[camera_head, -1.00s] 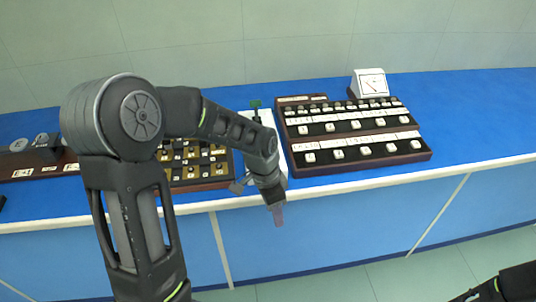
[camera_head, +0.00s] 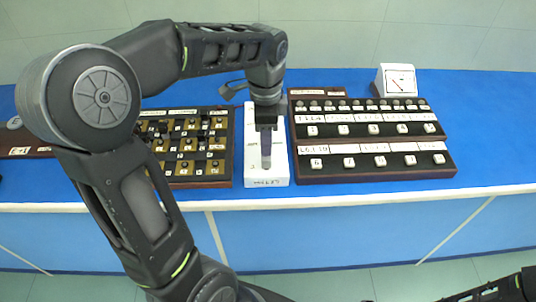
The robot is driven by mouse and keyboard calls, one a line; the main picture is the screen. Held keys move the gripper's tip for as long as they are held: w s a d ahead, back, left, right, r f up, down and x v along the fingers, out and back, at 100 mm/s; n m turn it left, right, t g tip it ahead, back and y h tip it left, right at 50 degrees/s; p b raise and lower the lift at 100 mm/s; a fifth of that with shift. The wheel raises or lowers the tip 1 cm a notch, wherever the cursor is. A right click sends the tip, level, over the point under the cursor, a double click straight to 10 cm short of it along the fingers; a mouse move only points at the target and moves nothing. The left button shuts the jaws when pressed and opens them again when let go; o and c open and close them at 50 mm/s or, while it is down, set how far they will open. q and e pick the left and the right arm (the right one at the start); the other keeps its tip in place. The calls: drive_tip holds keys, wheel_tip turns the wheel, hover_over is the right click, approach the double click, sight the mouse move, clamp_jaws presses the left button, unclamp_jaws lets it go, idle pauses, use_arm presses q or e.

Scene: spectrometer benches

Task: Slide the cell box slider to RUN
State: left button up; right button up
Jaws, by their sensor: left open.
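A narrow white box (camera_head: 277,172) with small printed marks and a label on its front edge stands on the blue bench between two dark panels. I take it to be the cell box. My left gripper (camera_head: 266,154) points down over the middle of this box and is open. Its fingers and wrist cover the back part of the box, so the slider is hidden. I cannot tell whether the fingers touch anything. Part of my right gripper (camera_head: 488,293) shows at the lower right corner; its jaws are unclear.
A dark panel (camera_head: 375,172) with rows of white-labelled knobs stands close on the right. A dark board with brass squares (camera_head: 205,182) stands close on the left. A white meter (camera_head: 396,80) is at the back right. The blue bench (camera_head: 490,125) is clear at far right.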

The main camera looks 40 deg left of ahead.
sight(267, 158)
use_arm(q)
drive_tip(key=shift+f+p, duration=0.4)
drive_tip(key=shift+f, duration=3.6)
drive_tip(key=shift+c, duration=0.3)
clamp_jaws()
drive_tip(key=shift+w, duration=0.1)
